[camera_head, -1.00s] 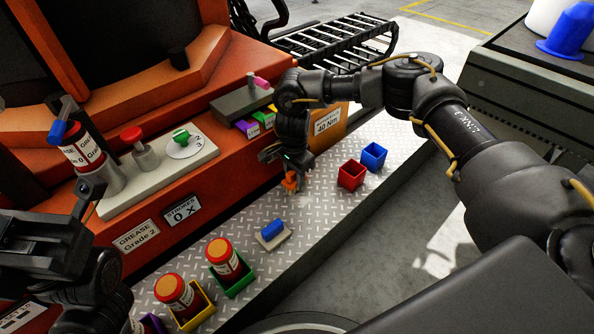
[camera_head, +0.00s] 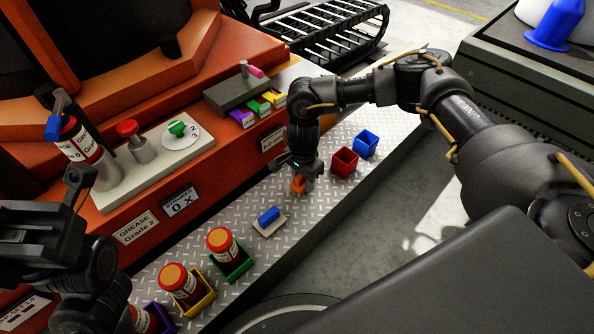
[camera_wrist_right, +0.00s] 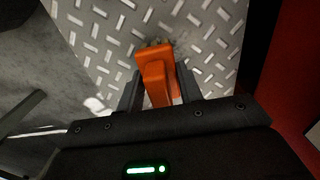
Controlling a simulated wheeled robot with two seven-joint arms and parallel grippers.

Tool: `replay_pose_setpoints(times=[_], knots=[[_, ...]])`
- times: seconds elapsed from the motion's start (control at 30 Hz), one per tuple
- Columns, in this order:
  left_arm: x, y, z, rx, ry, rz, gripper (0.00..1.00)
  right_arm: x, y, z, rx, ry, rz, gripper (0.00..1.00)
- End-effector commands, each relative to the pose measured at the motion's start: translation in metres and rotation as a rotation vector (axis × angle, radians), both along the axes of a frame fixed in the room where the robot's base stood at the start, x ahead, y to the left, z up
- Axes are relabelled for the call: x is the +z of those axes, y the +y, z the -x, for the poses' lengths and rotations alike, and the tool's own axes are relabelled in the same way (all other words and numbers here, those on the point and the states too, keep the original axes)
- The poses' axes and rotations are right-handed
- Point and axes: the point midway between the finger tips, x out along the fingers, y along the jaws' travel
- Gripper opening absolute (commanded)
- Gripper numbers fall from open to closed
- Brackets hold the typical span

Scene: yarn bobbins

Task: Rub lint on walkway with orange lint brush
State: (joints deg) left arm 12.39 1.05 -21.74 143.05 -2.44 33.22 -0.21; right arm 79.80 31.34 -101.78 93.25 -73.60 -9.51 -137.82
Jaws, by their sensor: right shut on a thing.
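My right gripper (camera_head: 301,172) is shut on the orange lint brush (camera_head: 299,185), low over the walkway (camera_head: 222,206), a grey plate with raised diamond tread. In the right wrist view the orange brush (camera_wrist_right: 155,72) sits between the two fingers with its head toward the plate. A dark smudge, perhaps lint (camera_wrist_right: 178,46), shows just beyond the brush head. I cannot tell whether the brush touches the plate. My left gripper (camera_head: 78,182) is at the left, near the grease stand, and its jaw opening is unclear.
A blue brush (camera_head: 269,215) lies on a pale pad nearby. Red (camera_head: 344,162) and blue (camera_head: 366,145) bins stand to the right. Grease cans in yellow (camera_head: 200,303) and green (camera_head: 238,268) bins stand nearer. The orange machine borders the walkway on the left.

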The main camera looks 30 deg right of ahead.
Motion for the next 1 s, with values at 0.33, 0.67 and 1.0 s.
replay_pose_setpoints(times=[0.33,0.67,1.0], knots=[[0.008,0.0,0.0,0.001,-0.001,0.0,0.0,0.001,-0.004,0.012,0.0,0.002,0.0,0.03],[0.01,0.0,0.0,0.0,-0.002,-0.001,0.0,0.002,0.008,0.014,0.0,-0.001,-0.003,0.03],[-0.012,0.0,0.0,0.0,-0.001,-0.001,0.0,-0.003,0.015,-0.01,-0.001,-0.005,-0.002,0.03]])
